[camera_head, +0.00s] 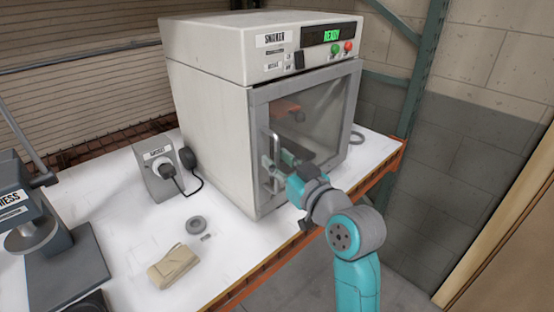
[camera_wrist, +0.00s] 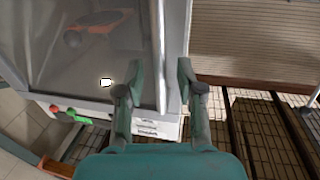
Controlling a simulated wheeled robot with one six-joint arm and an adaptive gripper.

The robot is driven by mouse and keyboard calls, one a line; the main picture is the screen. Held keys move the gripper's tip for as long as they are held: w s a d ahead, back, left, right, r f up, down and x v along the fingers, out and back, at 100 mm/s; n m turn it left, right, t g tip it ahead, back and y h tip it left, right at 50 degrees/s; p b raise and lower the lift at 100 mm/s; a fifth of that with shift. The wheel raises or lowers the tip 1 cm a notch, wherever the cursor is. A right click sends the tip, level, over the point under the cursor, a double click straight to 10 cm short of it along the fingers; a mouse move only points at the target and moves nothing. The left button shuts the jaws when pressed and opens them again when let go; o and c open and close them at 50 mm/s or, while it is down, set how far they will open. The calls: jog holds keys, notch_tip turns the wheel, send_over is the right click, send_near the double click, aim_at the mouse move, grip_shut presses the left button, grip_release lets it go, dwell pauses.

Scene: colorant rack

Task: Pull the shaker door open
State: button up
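The shaker (camera_head: 210,110) is a pale box-shaped cabinet standing on the white bench. Its door (camera_head: 325,105) has a grey frame and a dark window, and it looks shut. A vertical bar handle (camera_head: 277,180) is on the door's left side. My gripper (camera_head: 276,163) is at this handle, coming from the front right. In the wrist view my gripper (camera_wrist: 161,72) has its two fingers apart, with the door's edge strip and handle bar (camera_wrist: 159,60) between them. Gaps show beside the bar. The fingers partly hide the handle in the head view.
A grey socket box (camera_head: 160,172) with a plug and cable stands left of the shaker. A dark press-like device (camera_head: 60,245) is at far left. Floor is free in front of the bench.

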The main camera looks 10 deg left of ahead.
jog(key=shift+w+a, duration=0.35)
grip_shut()
jog(key=shift+d, duration=0.1)
